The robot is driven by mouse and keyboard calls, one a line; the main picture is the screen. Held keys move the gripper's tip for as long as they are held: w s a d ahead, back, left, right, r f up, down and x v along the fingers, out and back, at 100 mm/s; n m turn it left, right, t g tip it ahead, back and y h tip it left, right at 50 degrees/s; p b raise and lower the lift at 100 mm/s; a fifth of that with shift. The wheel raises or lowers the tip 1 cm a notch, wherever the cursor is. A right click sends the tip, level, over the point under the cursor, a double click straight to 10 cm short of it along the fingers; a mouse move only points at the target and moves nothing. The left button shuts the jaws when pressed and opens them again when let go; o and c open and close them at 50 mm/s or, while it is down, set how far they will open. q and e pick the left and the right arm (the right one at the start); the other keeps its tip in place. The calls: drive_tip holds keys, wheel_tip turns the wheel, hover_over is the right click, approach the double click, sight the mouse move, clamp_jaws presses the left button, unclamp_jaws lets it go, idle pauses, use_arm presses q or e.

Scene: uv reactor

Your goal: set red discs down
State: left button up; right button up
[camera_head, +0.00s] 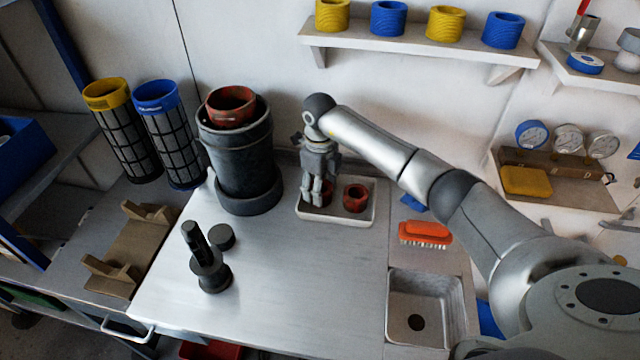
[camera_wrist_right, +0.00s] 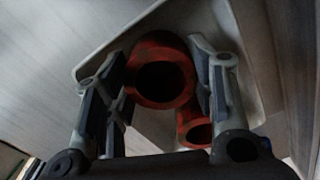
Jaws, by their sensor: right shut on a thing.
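My right gripper (camera_head: 318,192) points down over the left part of a white tray (camera_head: 368,219) at the back of the bench. It is shut on a red disc with a hole (camera_wrist_right: 140,92), which sits between its two fingers in the right wrist view. In the head view the fingers mostly hide this disc. A second red disc (camera_head: 356,198) stands in the tray just to the right; it also shows in the wrist view (camera_wrist_right: 198,133). I cannot tell whether the held disc touches the tray floor. My left gripper is in neither view.
A dark cylinder (camera_head: 240,165) with a red ring-shaped piece (camera_head: 231,106) in its top stands left of the tray. A black stemmed part (camera_head: 209,268) stands at front left. A red brush (camera_head: 425,233) and a sink (camera_head: 425,305) lie right. The bench middle is clear.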

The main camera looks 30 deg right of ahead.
drive_tip(key=shift+f, duration=0.2)
drive_tip(key=o, duration=1)
drive_tip(key=shift+r, duration=0.1)
drive_tip(key=shift+r+b, duration=0.6)
drive_tip(key=shift+r, duration=3.25)
drive_tip(key=shift+f, duration=0.1)
